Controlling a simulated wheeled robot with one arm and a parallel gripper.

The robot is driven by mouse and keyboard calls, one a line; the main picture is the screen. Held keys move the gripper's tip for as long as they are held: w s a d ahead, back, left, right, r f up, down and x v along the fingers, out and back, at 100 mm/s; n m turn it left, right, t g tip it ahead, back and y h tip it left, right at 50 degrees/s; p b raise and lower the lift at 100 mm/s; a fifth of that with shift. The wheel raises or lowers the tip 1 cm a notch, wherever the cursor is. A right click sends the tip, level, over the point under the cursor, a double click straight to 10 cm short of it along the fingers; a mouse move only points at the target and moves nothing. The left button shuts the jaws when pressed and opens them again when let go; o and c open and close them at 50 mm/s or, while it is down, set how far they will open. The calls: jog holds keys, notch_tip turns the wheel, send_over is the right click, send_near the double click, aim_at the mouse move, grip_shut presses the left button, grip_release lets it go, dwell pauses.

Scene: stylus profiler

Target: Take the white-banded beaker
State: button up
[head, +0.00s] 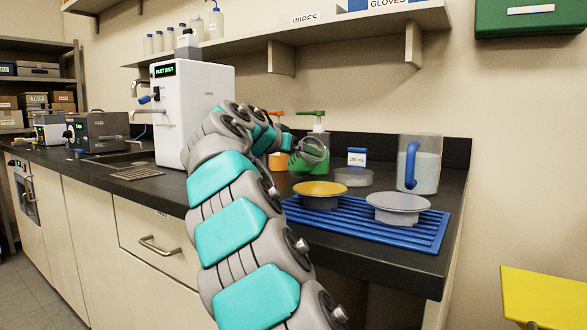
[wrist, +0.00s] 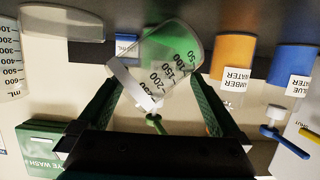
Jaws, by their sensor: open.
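The white-banded beaker (wrist: 172,62) is clear, with a printed volume scale and a white band (wrist: 134,86) by its rim. In the upside-down wrist view it leans relative to the bottles behind it, and green shows through it. My gripper (wrist: 157,86) is open, with one dark green finger on each side of the beaker. I cannot tell whether either finger touches it. In the head view the beaker (head: 314,153) shows as a clear shape beyond my bent arm, in front of a green pump bottle (head: 318,123). My arm hides most of my gripper there.
Amber (wrist: 232,57) and blue (wrist: 294,60) bottles stand beside the beaker. A white machine (head: 213,90) is left.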

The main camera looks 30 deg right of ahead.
jog(key=shift+d+r, duration=0.1)
jog(key=shift+d, duration=0.05)
jog(key=shift+r, duration=0.1)
jog(key=c, duration=0.3)
jog(key=shift+r, duration=0.1)
grip_shut()
dwell(0.5)
